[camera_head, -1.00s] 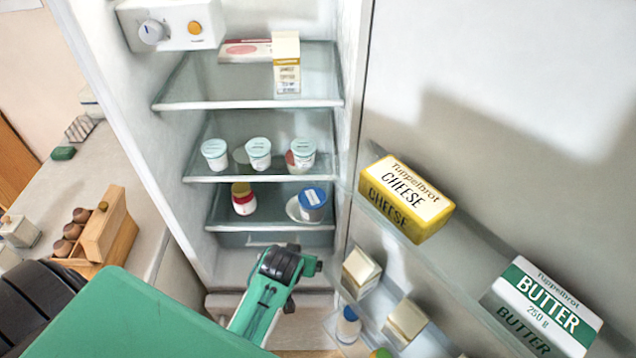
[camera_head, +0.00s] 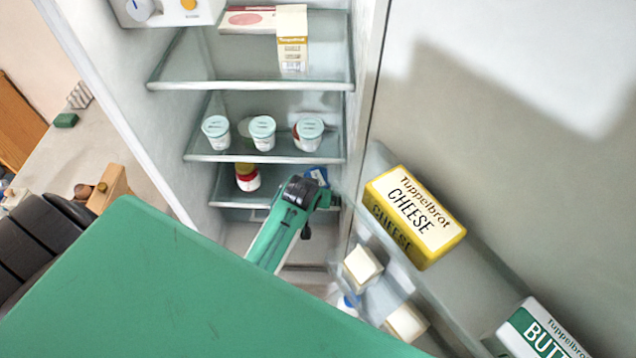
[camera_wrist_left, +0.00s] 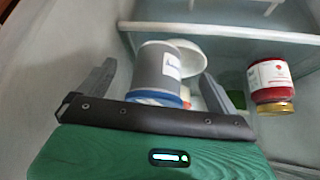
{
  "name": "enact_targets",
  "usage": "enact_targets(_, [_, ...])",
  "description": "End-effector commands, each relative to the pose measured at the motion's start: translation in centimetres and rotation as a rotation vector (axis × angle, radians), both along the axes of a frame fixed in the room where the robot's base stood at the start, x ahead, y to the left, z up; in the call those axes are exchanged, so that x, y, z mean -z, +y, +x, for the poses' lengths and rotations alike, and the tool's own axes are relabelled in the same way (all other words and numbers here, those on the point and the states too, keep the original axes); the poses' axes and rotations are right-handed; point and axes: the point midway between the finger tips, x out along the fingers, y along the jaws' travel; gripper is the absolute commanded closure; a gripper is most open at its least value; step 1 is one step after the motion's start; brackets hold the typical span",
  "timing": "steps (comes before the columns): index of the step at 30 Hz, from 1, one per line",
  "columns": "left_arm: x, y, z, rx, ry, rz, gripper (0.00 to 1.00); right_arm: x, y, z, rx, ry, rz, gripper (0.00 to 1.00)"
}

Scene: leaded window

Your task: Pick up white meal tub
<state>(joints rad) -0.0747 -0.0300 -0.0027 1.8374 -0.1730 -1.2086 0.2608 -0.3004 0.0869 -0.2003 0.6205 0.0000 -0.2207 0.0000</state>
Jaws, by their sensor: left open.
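A white-grey tub with a blue lid (camera_head: 317,175) stands on the lower fridge shelf, mostly hidden behind my left gripper (camera_head: 303,188) in the head view. In the left wrist view the scene is upside down. There the tub (camera_wrist_left: 162,72) appears between the two fingers of my open left gripper (camera_wrist_left: 158,74), its blue lid toward the palm. I cannot tell whether the fingers touch it. A white round piece (camera_wrist_left: 188,56) shows beside the tub. My right gripper is not in view.
A red jar with a yellow cap (camera_head: 247,178) stands left of the tub on the same shelf. Three mint-lidded cups (camera_head: 262,133) stand on the shelf above. The open fridge door at right holds cheese (camera_head: 413,215) and butter (camera_head: 540,335).

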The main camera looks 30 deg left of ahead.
Motion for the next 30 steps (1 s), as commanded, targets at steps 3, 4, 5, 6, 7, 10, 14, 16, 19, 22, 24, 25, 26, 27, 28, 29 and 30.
enact_targets(3, [-0.1, 0.2, 0.8, 0.000, 0.000, 0.000, 0.04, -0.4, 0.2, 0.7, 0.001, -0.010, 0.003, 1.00])
enact_targets(4, [-0.2, 0.3, 1.2, 0.000, 0.000, 0.000, 0.04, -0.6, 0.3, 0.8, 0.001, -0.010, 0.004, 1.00])
enact_targets(5, [-0.2, 0.4, 1.6, -0.001, 0.000, 0.001, 0.04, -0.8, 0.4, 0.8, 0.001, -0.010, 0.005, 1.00])
enact_targets(6, [-0.3, 0.6, 2.2, -0.001, 0.000, 0.001, 0.04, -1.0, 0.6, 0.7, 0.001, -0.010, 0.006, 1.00])
enact_targets(7, [-0.3, 0.7, 2.7, -0.001, 0.000, 0.001, 0.04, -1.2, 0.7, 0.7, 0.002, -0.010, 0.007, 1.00])
enact_targets(10, [-0.3, 1.1, 4.3, 0.000, 0.001, 0.001, 0.04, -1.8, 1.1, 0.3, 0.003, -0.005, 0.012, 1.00])
enact_targets(14, [0.3, 1.4, 5.2, 0.000, 0.004, 0.000, 0.04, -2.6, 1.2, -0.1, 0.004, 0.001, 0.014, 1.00])
enact_targets(16, [0.6, 1.4, 5.4, 0.000, 0.002, 0.001, 0.04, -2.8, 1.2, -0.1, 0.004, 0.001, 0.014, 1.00])
enact_targets(19, [1.0, 1.5, 5.5, 0.000, 0.002, 0.001, 0.04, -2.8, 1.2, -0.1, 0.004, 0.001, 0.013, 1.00])
enact_targets(22, [1.1, 1.5, 5.5, 0.000, 0.001, 0.000, 0.04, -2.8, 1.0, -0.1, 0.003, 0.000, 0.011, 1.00])
enact_targets(24, [1.1, 1.4, 5.5, 0.000, 0.001, 0.000, 0.04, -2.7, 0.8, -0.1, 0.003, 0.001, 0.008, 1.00])
enact_targets(25, [1.1, 1.4, 5.5, 0.000, 0.001, 0.000, 0.04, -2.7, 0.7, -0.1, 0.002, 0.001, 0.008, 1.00])
enact_targets(26, [1.1, 1.4, 5.5, 0.000, 0.001, 0.000, 0.06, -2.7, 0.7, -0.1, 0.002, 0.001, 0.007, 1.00])
enact_targets(27, [1.1, 1.4, 5.5, 0.000, 0.001, 0.000, 0.14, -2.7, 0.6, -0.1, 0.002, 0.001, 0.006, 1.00])
enact_targets(28, [1.1, 1.4, 5.5, 0.000, 0.001, 0.000, 0.20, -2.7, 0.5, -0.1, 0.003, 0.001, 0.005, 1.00])
enact_targets(29, [1.1, 1.4, 5.5, 0.000, 0.001, 0.000, 0.26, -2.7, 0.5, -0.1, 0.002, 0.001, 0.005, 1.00])
enact_targets(30, [1.1, 1.4, 5.5, 0.000, 0.001, 0.000, 0.34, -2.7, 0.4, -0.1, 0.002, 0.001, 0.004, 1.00])
